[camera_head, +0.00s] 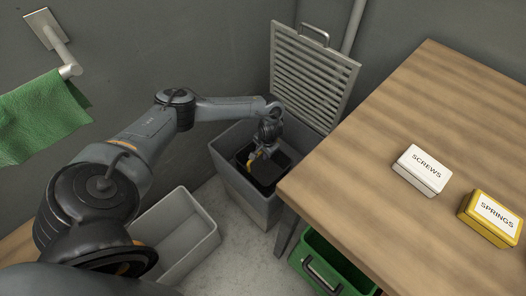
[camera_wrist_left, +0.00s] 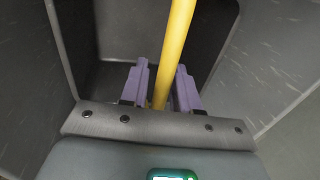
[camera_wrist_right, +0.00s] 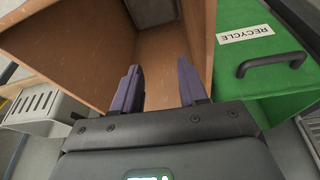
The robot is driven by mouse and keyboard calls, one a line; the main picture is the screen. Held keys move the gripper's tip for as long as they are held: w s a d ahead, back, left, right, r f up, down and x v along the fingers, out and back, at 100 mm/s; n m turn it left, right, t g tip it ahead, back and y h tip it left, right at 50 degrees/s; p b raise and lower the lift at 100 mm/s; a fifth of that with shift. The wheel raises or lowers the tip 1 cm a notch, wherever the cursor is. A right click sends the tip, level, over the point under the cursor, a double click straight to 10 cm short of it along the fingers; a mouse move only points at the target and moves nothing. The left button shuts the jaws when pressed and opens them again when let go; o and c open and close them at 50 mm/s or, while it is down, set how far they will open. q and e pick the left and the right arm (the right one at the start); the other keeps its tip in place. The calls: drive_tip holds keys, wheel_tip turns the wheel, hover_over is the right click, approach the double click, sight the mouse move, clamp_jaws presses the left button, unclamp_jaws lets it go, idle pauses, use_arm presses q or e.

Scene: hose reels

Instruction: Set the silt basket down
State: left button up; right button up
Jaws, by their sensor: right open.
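The silt basket (camera_head: 266,173) is a dark, square, open container with a yellow handle. In the head view it sits inside the opening of a grey box (camera_head: 231,181). I cannot tell whether it rests on anything there. My left gripper (camera_head: 266,149) is above the basket. In the left wrist view the yellow handle (camera_wrist_left: 179,38) runs between its purple fingers (camera_wrist_left: 161,88), which look shut on it, and the dark inside of the basket (camera_wrist_left: 113,42) lies beyond. My right gripper (camera_wrist_right: 160,88) is open and empty, seen only in the right wrist view.
A slatted grate (camera_head: 312,77) leans on the wall behind the grey box. An empty light-grey bin (camera_head: 205,247) stands left of it. A wooden table (camera_head: 375,130) holds a SCREWS box (camera_head: 422,171) and a SPRINGS box (camera_head: 491,218). My right gripper faces an open brown box (camera_wrist_right: 75,45) beside a green RECYCLE bin (camera_wrist_right: 270,85).

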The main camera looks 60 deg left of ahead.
use_arm(q)
drive_tip(key=shift+o, duration=0.9)
drive_tip(key=shift+r, duration=0.1)
wheel_tip(320, 180, up, 12)
drive_tip(key=d+p, duration=0.2)
drive_tip(key=p, duration=0.5)
drive_tip(key=shift+w+d, duration=0.15)
drive_tip(key=shift+w, duration=0.1)
